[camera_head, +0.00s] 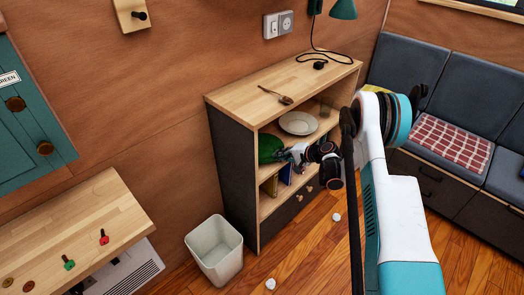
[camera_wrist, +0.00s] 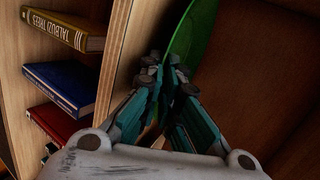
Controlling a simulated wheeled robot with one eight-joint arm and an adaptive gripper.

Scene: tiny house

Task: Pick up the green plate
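The green plate (camera_head: 268,150) stands tilted up on its edge at the left side of the shelf unit's middle compartment. In the wrist view the green plate (camera_wrist: 194,38) shows nearly edge-on, running up from the fingertips. My gripper (camera_head: 294,154) reaches into that compartment from the right. In the wrist view my gripper (camera_wrist: 166,77) has its fingertips close together at the plate's near rim, which appears to lie between them. The fingers hide that part of the rim.
The wooden shelf unit (camera_head: 262,97) surrounds the plate closely. A white plate (camera_head: 298,123) is on the shelf above. Books (camera_wrist: 62,86) stand in the compartment below. A wooden spoon (camera_head: 284,99) lies on top. A white bin (camera_head: 214,250) and small white balls are on the floor.

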